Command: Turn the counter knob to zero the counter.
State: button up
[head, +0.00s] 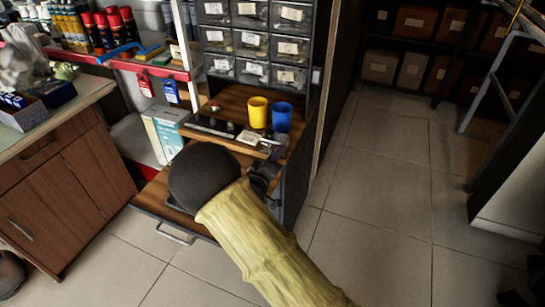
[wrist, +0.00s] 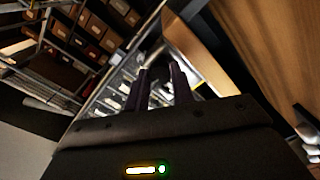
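A dark, flat device (head: 212,126) lies on the wooden shelf of the cabinet, left of the cups; it may be the counter. A small reddish knob-like piece (head: 215,106) shows just behind it, too small to tell if it is the counter knob. My gripper (head: 275,153) is at the shelf's right front, below the blue cup and apart from the dark device. Its two dark fingers in the wrist view (wrist: 159,70) stand apart with nothing clearly between them. No counter or knob can be made out in the wrist view.
A yellow cup (head: 258,112) and a blue cup (head: 282,117) stand on the shelf near my gripper. Small-parts drawers (head: 250,43) rise above. A white-and-teal box (head: 166,130) stands at left. Tiled floor (head: 375,190) is clear at right.

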jog(key=shift+a, duration=0.15)
jog(key=shift+c, duration=0.4)
jog(key=shift+m, duration=0.4)
jog(key=shift+s+f+m+b, duration=0.1)
jog(key=shift+m+b, duration=1.6)
jog(key=shift+m, duration=2.55)
jog(key=shift+f+m+b, duration=0.1)
jog(key=shift+m+b, duration=1.6)
jog(key=shift+m, duration=2.55)
